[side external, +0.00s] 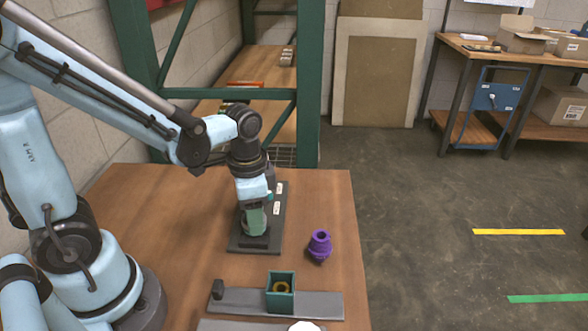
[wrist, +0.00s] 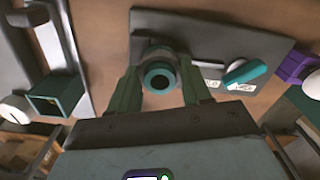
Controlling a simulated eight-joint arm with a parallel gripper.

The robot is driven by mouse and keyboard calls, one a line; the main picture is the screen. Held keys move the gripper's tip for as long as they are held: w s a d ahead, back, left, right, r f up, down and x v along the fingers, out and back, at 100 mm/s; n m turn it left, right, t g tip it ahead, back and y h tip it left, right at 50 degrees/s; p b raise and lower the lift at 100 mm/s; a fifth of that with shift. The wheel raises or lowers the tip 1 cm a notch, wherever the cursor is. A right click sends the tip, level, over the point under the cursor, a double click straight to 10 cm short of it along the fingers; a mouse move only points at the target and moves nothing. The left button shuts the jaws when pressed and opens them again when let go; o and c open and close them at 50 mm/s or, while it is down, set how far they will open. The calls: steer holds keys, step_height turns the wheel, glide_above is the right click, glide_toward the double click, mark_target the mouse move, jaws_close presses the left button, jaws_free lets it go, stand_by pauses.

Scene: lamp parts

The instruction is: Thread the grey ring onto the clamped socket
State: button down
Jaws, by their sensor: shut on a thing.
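My gripper (wrist: 160,92) points down over the dark grey clamp plate (wrist: 195,28) and is shut on a round grey part, which I take as the grey ring (wrist: 156,49). The teal round end of the clamped socket (wrist: 149,78), with a dark hole, shows between my green fingers, with the grey part around or just behind it. How far the ring sits on the socket cannot be told. In the side view my gripper (side external: 255,222) is low over the front half of the plate (side external: 275,228) and hides both ring and socket.
A teal lever (wrist: 245,72) and white labels are on the plate beside my gripper. A purple part (side external: 320,245) stands to the right. In front is a teal open box (side external: 281,302) with a yellow ring inside, on a grey base (side external: 320,302). A white domed part (side external: 304,326) is nearer.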

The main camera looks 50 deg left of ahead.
steer(key=m, duration=0.5)
steer(key=shift+m, duration=0.6)
steer(key=m, duration=0.4)
steer(key=shift+f+m, duration=0.1)
steer(key=shift+m, duration=1.4)
steer(key=shift+m, duration=1.1)
steer(key=m, duration=0.4)
steer(key=shift+m, duration=0.3)
